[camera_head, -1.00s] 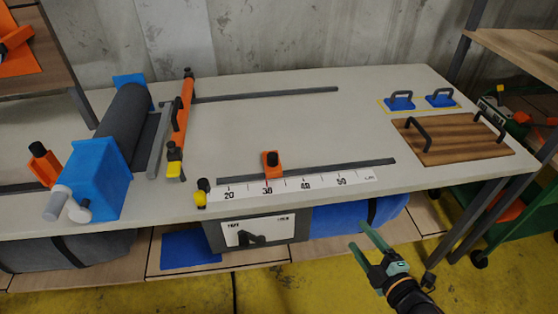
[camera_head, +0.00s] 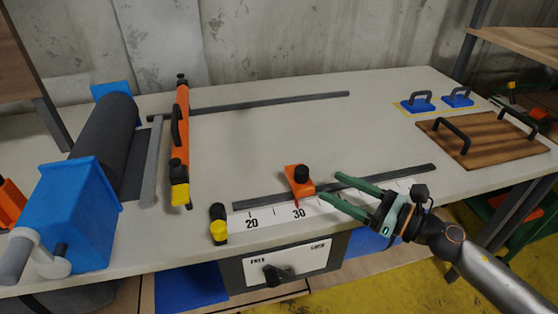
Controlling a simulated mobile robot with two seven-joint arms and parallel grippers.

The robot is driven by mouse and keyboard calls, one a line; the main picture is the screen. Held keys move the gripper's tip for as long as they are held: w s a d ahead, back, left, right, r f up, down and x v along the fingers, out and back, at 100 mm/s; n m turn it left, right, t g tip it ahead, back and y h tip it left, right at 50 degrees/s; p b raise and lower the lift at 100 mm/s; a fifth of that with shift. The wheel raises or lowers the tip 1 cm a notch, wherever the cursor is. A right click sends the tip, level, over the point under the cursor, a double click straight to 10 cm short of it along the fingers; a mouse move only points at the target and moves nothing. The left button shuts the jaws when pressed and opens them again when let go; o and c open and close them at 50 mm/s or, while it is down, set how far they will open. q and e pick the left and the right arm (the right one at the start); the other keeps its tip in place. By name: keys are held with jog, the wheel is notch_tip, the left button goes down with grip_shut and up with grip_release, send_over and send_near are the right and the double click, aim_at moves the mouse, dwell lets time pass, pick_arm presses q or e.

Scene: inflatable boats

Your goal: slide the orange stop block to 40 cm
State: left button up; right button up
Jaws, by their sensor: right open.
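The orange stop block (camera_head: 296,184) with a black knob sits on the dark front rail (camera_head: 410,173), near the 30 mark of the white scale strip (camera_head: 274,218). The 20 and 30 show; the numbers further right are hidden behind my right gripper (camera_head: 330,188). That gripper is open and empty, just right of the block, its green fingers pointing left toward it. A small gap seems to separate them; contact is hard to tell. My left gripper is not in view.
An orange bar (camera_head: 181,140) crosses the table left of the block. A blue-ended roller (camera_head: 75,215) with a crank stands further left. A FREE/LOCK lever (camera_head: 275,274) is below the table's front edge. A wooden board (camera_head: 480,140) lies at right. The table's middle is clear.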

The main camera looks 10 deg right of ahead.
aim_at(296, 167)
jog(key=shift+w+a+r, duration=0.1)
jog(key=shift+w+a, duration=0.2)
jog(key=shift+w, duration=0.05)
jog(key=p+x, duration=0.2)
jog(key=x, duration=0.8)
jog(key=shift+w+p, duration=0.15)
jog(key=shift+p, duration=0.25)
jog(key=shift+w+a, duration=0.35)
jog(key=shift+a, duration=0.05)
grip_shut()
dwell(0.5)
